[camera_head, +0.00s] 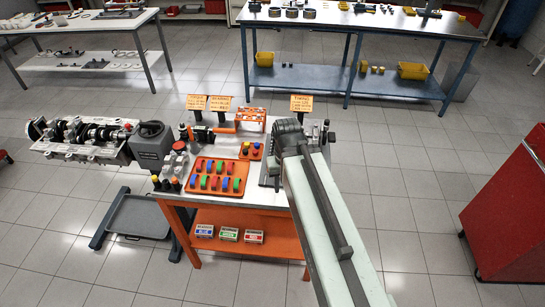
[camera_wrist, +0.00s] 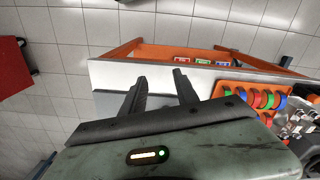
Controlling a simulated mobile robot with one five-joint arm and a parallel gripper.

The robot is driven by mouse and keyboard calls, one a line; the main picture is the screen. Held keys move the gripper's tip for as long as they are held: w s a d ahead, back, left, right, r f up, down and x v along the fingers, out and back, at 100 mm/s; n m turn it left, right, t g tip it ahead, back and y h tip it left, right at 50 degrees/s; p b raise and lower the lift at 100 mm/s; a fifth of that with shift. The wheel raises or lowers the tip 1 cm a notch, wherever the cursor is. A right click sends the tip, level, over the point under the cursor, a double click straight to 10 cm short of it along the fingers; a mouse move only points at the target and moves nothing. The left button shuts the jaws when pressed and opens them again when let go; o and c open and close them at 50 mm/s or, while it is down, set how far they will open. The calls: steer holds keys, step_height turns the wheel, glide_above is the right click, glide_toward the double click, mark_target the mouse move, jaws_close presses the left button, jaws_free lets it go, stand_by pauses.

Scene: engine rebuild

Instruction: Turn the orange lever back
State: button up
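I cannot make out an orange lever for certain in either view. My arm reaches from the bottom right of the head view over the right part of the orange-legged workbench (camera_head: 252,201), hiding some of what stands there. My gripper (camera_wrist: 160,76) shows in the wrist view with its two dark fingers apart and nothing between them. They are over the pale bench top, left of the orange tray (camera_wrist: 222,90) of coloured pieces. This tray also shows in the head view (camera_head: 218,194). The grey engine assembly (camera_head: 85,140) stands at the bench's left side.
Orange signs (camera_head: 301,103) stand along the bench's back edge. Small boxes (camera_head: 228,234) lie on the lower shelf. A red cabinet (camera_head: 510,215) stands at the right. A blue-legged table (camera_head: 350,25) is behind. Tiled floor is free between the bench and the cabinet.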

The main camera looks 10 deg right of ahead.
steer(key=shift+r, duration=0.1)
steer(key=shift+o, duration=1.2)
steer(key=o, duration=0.6)
steer(key=shift+m, duration=0.6)
steer(key=w, duration=0.4)
steer(key=shift+w+a, duration=0.3)
steer(key=shift+w, duration=0.1)
steer(key=shift+c, duration=0.2)
steer(key=w+m, duration=0.1)
steer(key=w, duration=0.2)
steer(key=w+m, duration=0.1)
steer(key=w, duration=0.3)
steer(key=w+m, duration=0.2)
steer(key=w, duration=0.1)
steer(key=shift+w+d+f, duration=0.1)
steer(key=shift+w+f, duration=0.1)
steer(key=shift+w, duration=0.1)
steer(key=shift+s+f+b, duration=0.15)
steer(key=shift+f+b, duration=0.2)
steer(key=shift+b, duration=0.2)
step_height(320, 180, down, 7)
steer(key=b, duration=0.7)
steer(key=shift+f, duration=0.15)
